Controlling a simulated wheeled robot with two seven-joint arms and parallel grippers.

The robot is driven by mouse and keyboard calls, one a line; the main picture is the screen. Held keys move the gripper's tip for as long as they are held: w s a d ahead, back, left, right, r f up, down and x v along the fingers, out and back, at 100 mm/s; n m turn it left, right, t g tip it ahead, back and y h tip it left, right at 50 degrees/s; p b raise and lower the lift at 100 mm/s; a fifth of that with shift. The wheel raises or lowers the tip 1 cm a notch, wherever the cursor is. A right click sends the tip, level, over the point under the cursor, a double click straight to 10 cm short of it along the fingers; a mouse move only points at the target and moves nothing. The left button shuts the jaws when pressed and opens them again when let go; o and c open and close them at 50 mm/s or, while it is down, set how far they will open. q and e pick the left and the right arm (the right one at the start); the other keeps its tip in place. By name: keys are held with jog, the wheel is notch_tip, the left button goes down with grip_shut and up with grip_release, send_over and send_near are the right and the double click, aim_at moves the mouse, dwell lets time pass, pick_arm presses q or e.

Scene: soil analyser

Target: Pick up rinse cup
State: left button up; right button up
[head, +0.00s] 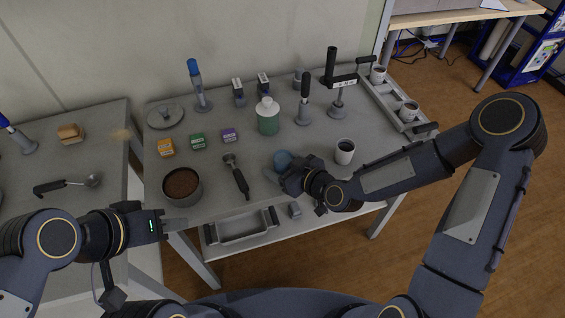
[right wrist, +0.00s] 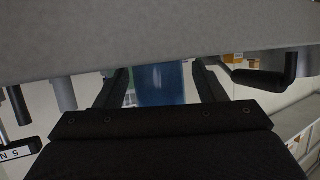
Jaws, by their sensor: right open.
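A blue cup (head: 284,160), which I take for the rinse cup, stands near the front middle of the grey table. My right gripper (head: 280,174) is at its near side. In the right wrist view the cup (right wrist: 160,84) shows between the two open fingers; I cannot tell whether they touch it. The gripper hides the lower part of the cup in the head view. My left gripper (head: 176,226) is low, off the table's front edge near the brown-filled pot, and appears empty; its finger gap is not clear.
A dark-handled tool (head: 237,178) and a pot of brown soil (head: 181,184) lie to the left. A green-and-white bottle (head: 268,118) stands behind.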

aim_at(277, 155)
jog(key=shift+w, duration=0.1)
jog(key=shift+c, duration=0.2)
jog(key=c, duration=1.1)
jog(key=shift+o, duration=0.2)
jog(key=shift+r, duration=0.1)
jog(key=shift+r, duration=1.35)
jog(key=shift+s+r, duration=0.2)
jog(key=shift+r, duration=0.1)
jog(key=s+d+r, duration=0.1)
jog(key=s+r, duration=0.7)
jog(key=s, duration=0.2)
jog(key=shift+d+p, duration=0.2)
jog(key=shift+p, duration=0.1)
jog(key=shift+s+d+r, duration=0.1)
jog(key=shift+s+r, duration=0.25)
jog(key=shift+s, duration=0.45)
jog(key=shift+s+d+r, duration=0.1)
jog(key=shift+s+r, duration=0.25)
jog(key=shift+s, duration=0.45)
